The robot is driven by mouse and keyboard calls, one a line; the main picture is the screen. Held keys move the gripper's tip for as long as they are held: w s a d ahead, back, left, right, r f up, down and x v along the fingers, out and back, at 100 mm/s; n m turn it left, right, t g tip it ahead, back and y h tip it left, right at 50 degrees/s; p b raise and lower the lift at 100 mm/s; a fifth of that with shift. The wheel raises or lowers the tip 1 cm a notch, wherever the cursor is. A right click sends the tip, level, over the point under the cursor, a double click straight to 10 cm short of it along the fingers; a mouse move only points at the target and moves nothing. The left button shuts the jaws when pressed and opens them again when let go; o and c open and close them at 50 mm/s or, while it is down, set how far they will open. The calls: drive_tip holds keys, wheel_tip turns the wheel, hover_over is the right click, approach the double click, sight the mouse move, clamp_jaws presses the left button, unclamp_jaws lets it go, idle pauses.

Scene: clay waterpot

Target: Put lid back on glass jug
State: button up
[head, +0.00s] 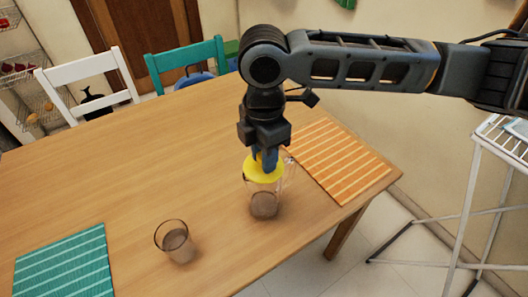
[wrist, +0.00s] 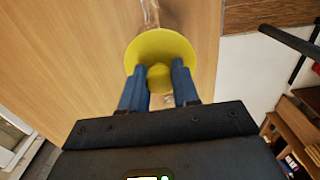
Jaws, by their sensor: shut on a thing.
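The glass jug (head: 264,205) stands upright on the wooden table, clear-walled with something brown in its bottom. The yellow lid (head: 263,173) is at the jug's mouth; whether it is fully seated I cannot tell. My gripper (head: 265,158) points down above the jug. In the wrist view, my gripper (wrist: 159,77) has its blue fingers on either side of the knob of the yellow lid (wrist: 160,45), shut on it. The jug is mostly hidden under the lid there; a bit of clear glass shows beyond it.
A drinking glass (head: 175,242) with brown content stands left of the jug. An orange striped mat (head: 338,158) lies to the right and a teal mat (head: 65,265) at the lower left. White (head: 88,80) and teal (head: 185,60) chairs stand behind. The table (head: 130,165) between is clear.

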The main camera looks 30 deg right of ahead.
drive_tip(key=o, duration=1.6)
drive_tip(key=shift+r+p, duration=3)
drive_tip(key=shift+r, duration=0.5)
clamp_jaws()
